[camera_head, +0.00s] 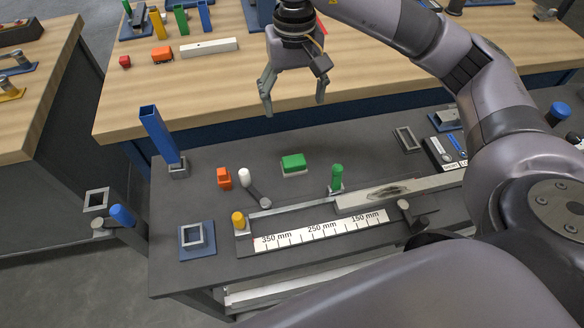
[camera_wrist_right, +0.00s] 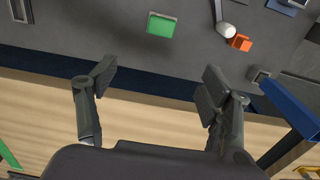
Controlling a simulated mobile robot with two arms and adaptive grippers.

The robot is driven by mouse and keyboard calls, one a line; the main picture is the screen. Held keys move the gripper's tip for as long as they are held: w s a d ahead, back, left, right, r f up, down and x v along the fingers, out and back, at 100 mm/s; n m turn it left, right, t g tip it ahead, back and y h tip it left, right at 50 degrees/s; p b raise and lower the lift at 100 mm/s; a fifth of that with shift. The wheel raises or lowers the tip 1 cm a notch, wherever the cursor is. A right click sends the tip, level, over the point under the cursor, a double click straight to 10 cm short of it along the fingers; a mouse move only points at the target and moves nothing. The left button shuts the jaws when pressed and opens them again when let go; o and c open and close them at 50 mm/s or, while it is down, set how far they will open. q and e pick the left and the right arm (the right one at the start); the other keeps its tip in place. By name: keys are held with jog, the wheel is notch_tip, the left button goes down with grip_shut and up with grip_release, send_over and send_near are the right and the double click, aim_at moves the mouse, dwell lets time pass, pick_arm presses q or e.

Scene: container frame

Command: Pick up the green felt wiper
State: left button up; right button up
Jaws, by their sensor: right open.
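The green felt wiper (camera_head: 293,163), a small green block with a pale edge, lies on the dark grey worktop (camera_head: 215,270) behind the ruler fixture. It also shows in the right wrist view (camera_wrist_right: 161,26), near the top middle. My right gripper (camera_head: 294,105) is open and empty. In the head view it hangs above and behind the wiper, apart from it. In the right wrist view its open fingers (camera_wrist_right: 158,76) are over the gap and wooden table edge, with the wiper beyond them. My left gripper is not in view.
An orange block (camera_head: 223,178) and a white-capped handle (camera_head: 245,178) lie left of the wiper. A green peg (camera_head: 337,177) stands right of it. A tall blue tube (camera_head: 157,135) rises at the left. The ruler fixture (camera_head: 320,230) lies in front; a wooden table (camera_head: 200,85) stands behind.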

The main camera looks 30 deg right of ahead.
notch_tip(320, 180, down, 2)
jog(key=f+b, duration=0.1)
jog(key=p, duration=0.3)
send_over(294, 160)
jog(key=f, duration=1)
jog(key=shift+w+d+f, duration=0.1)
jog(key=shift+w+f, duration=0.25)
jog(key=shift+w, duration=0.05)
jog(key=shift+f, duration=0.5)
jog(key=shift+s+f, duration=0.1)
jog(key=shift+f, duration=0.2)
jog(key=f, duration=0.1)
jog(key=f+p, duration=0.1)
jog(key=f, duration=0.1)
jog(key=shift+s+f+p, duration=0.3)
jog(key=shift+p, duration=0.1)
jog(key=shift+w+f, duration=0.1)
jog(key=shift+f, duration=0.4)
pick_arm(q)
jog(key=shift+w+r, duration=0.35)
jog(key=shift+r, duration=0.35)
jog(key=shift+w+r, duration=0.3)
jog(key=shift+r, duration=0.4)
pick_arm(e)
jog(key=c, duration=1.2)
